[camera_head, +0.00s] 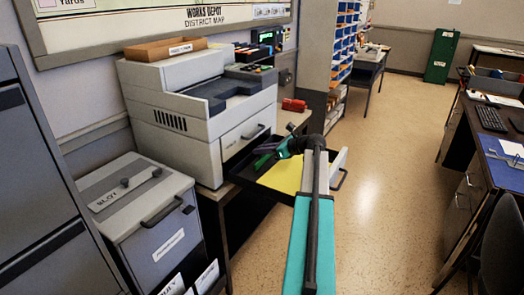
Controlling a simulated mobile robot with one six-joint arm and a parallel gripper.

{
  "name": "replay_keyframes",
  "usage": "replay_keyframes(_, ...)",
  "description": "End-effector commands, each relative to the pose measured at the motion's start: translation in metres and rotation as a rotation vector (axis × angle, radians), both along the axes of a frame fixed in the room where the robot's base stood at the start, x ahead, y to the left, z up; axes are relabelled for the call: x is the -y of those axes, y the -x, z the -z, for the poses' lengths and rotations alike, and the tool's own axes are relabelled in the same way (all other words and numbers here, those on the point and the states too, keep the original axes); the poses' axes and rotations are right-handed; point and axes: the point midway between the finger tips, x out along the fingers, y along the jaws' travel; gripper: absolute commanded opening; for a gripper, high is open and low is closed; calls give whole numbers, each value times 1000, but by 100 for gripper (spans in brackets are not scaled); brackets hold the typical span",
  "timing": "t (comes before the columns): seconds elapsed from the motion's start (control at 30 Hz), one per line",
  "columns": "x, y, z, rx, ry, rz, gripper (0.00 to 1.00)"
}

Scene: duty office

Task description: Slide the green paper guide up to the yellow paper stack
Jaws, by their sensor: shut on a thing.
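The yellow paper stack (285,176) lies in a dark pulled-out tray (248,172) at the front of the grey printer. The green paper guide (262,161) stands in that tray to the left of the yellow stack. A dark strip of tray seems to show between them, though my arm is close by. My gripper (267,152) reaches over the tray from the right and is shut on the green guide. Its fingertips are small and dark here, so the exact grip is hard to see. My teal arm covers the stack's right part.
The printer (200,100) rises directly behind the tray. A grey lidded bin (135,215) stands at the left. A red object (294,105) lies beside the printer. A desk (495,150) is at the right, with clear floor (385,180) between.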

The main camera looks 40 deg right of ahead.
Motion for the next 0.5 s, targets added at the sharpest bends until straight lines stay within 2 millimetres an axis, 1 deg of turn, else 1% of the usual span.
replay_keyframes(0.27, 1, 5, -1, 0, -1, 0, 0)
replay_keyframes(0.5, 6, 27, -4, -2, 0, 1, 0)
